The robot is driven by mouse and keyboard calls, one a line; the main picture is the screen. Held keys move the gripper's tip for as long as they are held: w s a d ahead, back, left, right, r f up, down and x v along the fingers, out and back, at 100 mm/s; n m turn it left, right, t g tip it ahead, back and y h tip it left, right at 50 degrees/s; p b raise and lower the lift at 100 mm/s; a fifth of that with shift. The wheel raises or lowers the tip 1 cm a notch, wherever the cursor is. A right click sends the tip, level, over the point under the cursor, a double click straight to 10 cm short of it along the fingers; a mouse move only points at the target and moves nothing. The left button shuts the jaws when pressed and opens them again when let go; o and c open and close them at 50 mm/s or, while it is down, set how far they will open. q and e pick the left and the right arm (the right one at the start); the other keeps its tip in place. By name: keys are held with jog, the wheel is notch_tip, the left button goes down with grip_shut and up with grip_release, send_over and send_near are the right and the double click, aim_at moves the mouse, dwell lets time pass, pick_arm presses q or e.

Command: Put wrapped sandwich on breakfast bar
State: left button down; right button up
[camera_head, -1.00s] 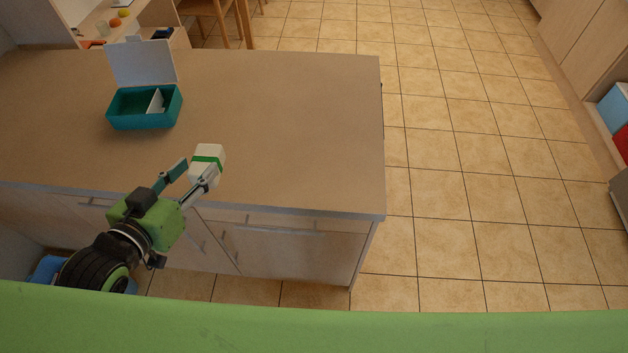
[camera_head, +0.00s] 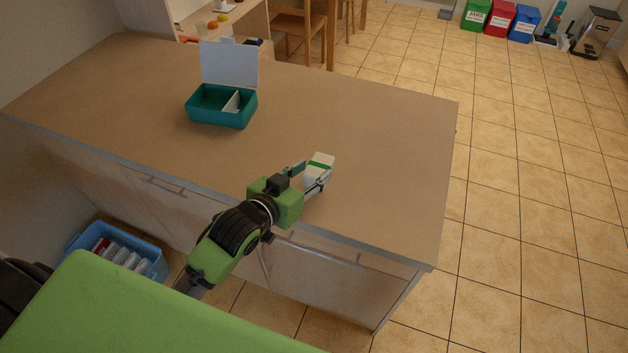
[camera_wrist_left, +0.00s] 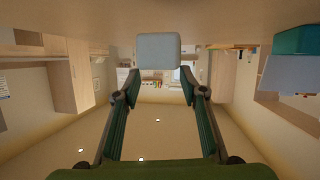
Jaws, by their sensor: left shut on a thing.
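A white block with a green band, which looks like the wrapped sandwich (camera_head: 318,171), is held in my left gripper (camera_head: 311,176). The gripper is shut on it, with a finger on each side. In the left wrist view, the block's pale end (camera_wrist_left: 158,47) shows between the fingertips (camera_wrist_left: 160,77). The block is over the front right part of a tan-topped counter (camera_head: 370,140), inside its front edge. I cannot tell whether it touches the top. No label shows whether this counter is the breakfast bar. My right gripper is not in view.
An open teal lunch box (camera_head: 222,108) with a raised white lid stands at the counter's back left. The counter's right part is clear. A blue crate (camera_head: 118,252) sits on the floor at front left. Chairs (camera_head: 300,30) and coloured bins (camera_head: 500,18) are beyond.

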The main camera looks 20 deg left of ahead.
aim_at(314, 182)
pick_arm(q)
jog(key=shift+w+d+f, duration=0.2)
jog(key=shift+w+f, duration=0.15)
jog(key=shift+f, duration=0.05)
notch_tip(314, 182, down, 3)
jog(key=shift+w+d+f, duration=0.1)
jog(key=shift+w+d, duration=0.05)
jog(key=shift+f, duration=0.1)
jog(key=c, duration=1.3)
grip_release()
jog(key=shift+f, duration=0.15)
jog(key=shift+o, duration=0.2)
jog(key=b+v, duration=0.1)
jog(key=v, duration=1.1)
jog(key=shift+b, duration=0.3)
